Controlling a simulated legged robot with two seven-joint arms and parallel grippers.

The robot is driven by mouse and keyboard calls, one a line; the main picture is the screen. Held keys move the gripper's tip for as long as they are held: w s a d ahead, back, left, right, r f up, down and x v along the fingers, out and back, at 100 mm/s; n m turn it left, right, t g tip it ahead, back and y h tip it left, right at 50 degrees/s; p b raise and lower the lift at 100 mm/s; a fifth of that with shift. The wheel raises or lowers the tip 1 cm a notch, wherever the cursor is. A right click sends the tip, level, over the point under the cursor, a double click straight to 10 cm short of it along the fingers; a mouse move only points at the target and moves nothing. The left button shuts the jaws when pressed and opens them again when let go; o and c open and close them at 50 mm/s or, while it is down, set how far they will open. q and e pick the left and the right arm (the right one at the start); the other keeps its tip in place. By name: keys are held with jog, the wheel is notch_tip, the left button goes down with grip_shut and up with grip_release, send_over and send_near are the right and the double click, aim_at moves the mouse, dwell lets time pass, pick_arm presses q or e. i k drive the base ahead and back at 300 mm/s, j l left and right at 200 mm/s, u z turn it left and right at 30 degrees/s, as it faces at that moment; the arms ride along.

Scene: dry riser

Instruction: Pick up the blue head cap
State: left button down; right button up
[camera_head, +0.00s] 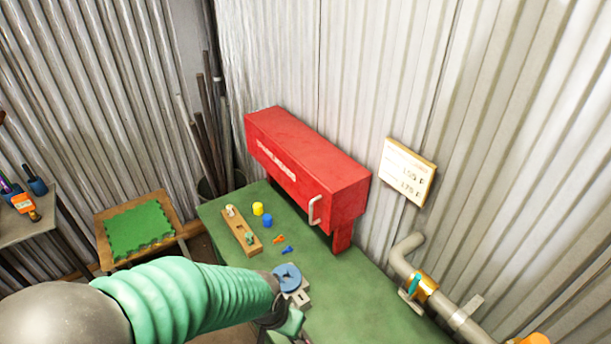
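A small blue cylindrical cap (267,220) stands on the green table top (345,290), just right of a wooden block. A yellow cap (257,208) stands close behind it. My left arm, in a green ribbed sleeve, reaches in from the lower left. Its gripper (287,317) is at the bottom centre, nearer to me than the blue cap and apart from it. The fingers are partly hidden and small, so I cannot tell whether they are open. A blue disc (287,277) on a grey piece shows at the sleeve's end. My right gripper is not in view.
The wooden block (241,231) holds small fittings. Small orange (278,239) and blue (287,250) pieces lie in front of the caps. A red cabinet (310,170) stands behind. A pipe with a valve (425,288) is at right. The table's right part is clear.

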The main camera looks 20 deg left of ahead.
aim_at(267, 220)
jog(key=z, duration=1.95)
jog(key=k+j, duration=0.2)
jog(key=j, duration=0.25)
jog(key=k+j+u, duration=0.1)
jog(key=j, duration=0.35)
jog(key=k+j, duration=0.25)
jog(key=j, duration=0.2)
jog(key=k+j+u, duration=0.1)
jog(key=j, duration=0.35)
jog(key=k+j, duration=0.25)
jog(key=j, duration=0.2)
jog(key=k+j, duration=0.15)
jog(key=j, duration=0.35)
jog(key=k+j+u, duration=0.1)
jog(key=j, duration=0.35)
jog(key=k+j, duration=0.25)
jog(key=j, duration=0.25)
jog(key=l+u, duration=0.05)
